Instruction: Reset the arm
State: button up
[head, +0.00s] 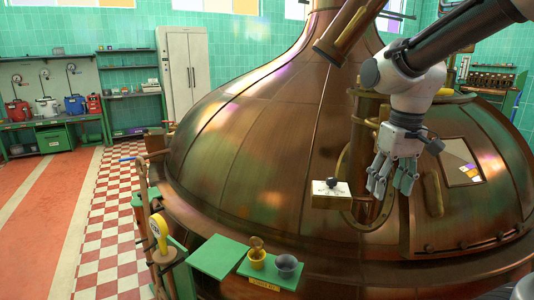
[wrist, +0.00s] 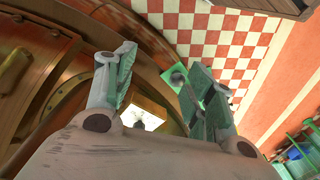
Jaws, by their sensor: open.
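My gripper (head: 391,182) hangs from my arm on the right of the head view, in front of the big copper kettle (head: 250,150). Its fingers point down and are spread apart, with nothing between them. In the wrist view my gripper (wrist: 160,95) shows its two fingers wide apart. A white box with a dark knob (head: 331,193) sits left of the gripper, against the kettle. Part of that white box (wrist: 143,112) shows between the fingers in the wrist view.
A copper pipe (head: 345,30) slopes near my arm. A grey cabinet (head: 184,65) and a green workbench (head: 50,122) stand behind. The checkered floor (head: 110,225) is clear.

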jog(key=s+d+r+m+t, duration=0.1)
jog(key=s+d, duration=0.3)
jog(key=s, duration=0.2)
jog(key=s+d+r+m+t, duration=0.1)
jog(key=s+d+t, duration=0.1)
jog(key=s+d, duration=0.2)
jog(key=s, duration=0.3)
jog(key=shift+d+t, duration=0.3)
jog(key=shift+d, duration=0.05)
